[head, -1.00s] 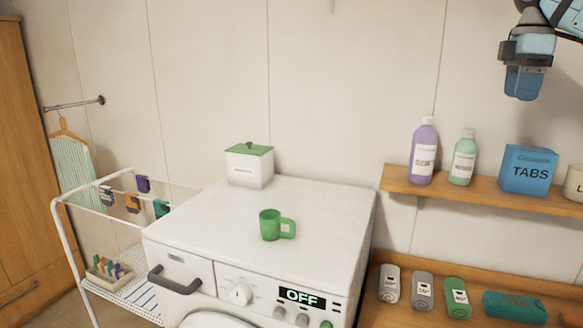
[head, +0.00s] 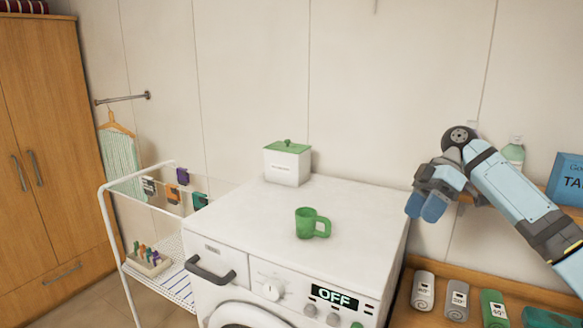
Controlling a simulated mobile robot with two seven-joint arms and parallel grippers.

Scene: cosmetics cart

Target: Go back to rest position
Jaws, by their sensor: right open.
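My right gripper (head: 428,206) is at the right of the head view, in front of the wall shelf and to the right of the washing machine. Its blue fingertips point down and to the left. It is open, and nothing shows between its fingers. It is apart from the green mug (head: 312,223), which stands upright on the washing machine (head: 345,196). My left gripper is not in view.
A white box with a green lid (head: 287,164) stands at the machine's back. A drying rack (head: 109,218) is on the left, with a wardrobe (head: 42,150) beyond. A green bottle (head: 514,152) and blue TABS box (head: 566,181) are partly hidden. Rolled towels (head: 458,299) lie lower right.

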